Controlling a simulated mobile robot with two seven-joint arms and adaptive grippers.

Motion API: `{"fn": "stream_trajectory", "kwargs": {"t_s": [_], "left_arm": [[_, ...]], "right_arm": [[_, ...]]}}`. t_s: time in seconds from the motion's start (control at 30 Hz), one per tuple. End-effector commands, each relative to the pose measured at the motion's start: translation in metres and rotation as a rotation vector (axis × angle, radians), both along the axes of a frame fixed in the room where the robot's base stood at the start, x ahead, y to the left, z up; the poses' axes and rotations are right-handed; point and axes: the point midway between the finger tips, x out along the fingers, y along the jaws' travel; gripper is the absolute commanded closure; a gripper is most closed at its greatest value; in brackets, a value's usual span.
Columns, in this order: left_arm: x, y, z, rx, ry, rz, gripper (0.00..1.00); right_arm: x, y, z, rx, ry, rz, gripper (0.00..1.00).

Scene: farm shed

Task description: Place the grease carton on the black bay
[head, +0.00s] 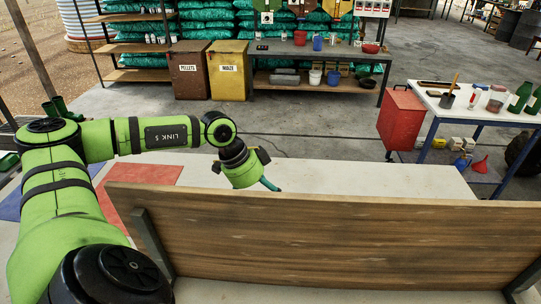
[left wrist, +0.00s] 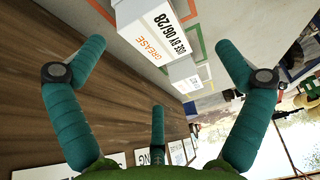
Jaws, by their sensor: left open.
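The grease carton (left wrist: 155,30) is a white box marked GREASE and USE BY 06/28, at the top of the left wrist view, partly cut off by its edge. It stands beyond the spread fingers of my left gripper (left wrist: 160,50), which is open with nothing between its teal fingers. In the head view my left gripper (head: 268,183) is just behind the wooden board (head: 330,240), and the carton is hidden there. I cannot make out a black bay; green (left wrist: 218,50) and orange (left wrist: 190,14) outlines show on the pale surface. My right gripper is not in view.
A second white box (left wrist: 185,76) stands close to the grease carton. The board rises along the near side of the pale tabletop (head: 380,178). Red (head: 140,185) and blue (head: 92,170) areas lie at its left.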

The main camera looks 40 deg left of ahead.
Motion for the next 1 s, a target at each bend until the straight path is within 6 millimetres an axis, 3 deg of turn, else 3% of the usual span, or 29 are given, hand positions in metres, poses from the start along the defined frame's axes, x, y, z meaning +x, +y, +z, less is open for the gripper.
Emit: {"fn": "stream_trajectory", "kwargs": {"t_s": [0.1,0.53,0.87,1.0], "left_arm": [[-0.007,-0.001,-0.012,0.005,0.039,0.020,0.00],[0.002,-0.016,-0.064,0.003,0.033,0.021,0.00],[0.004,-0.018,-0.072,0.004,0.029,0.021,0.00],[0.004,-0.018,-0.072,0.004,0.029,0.021,0.53]], "right_arm": [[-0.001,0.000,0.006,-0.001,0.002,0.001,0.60],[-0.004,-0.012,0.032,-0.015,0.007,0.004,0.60],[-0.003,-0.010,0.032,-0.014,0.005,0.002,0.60],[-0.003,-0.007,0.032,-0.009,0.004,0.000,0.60]]}}
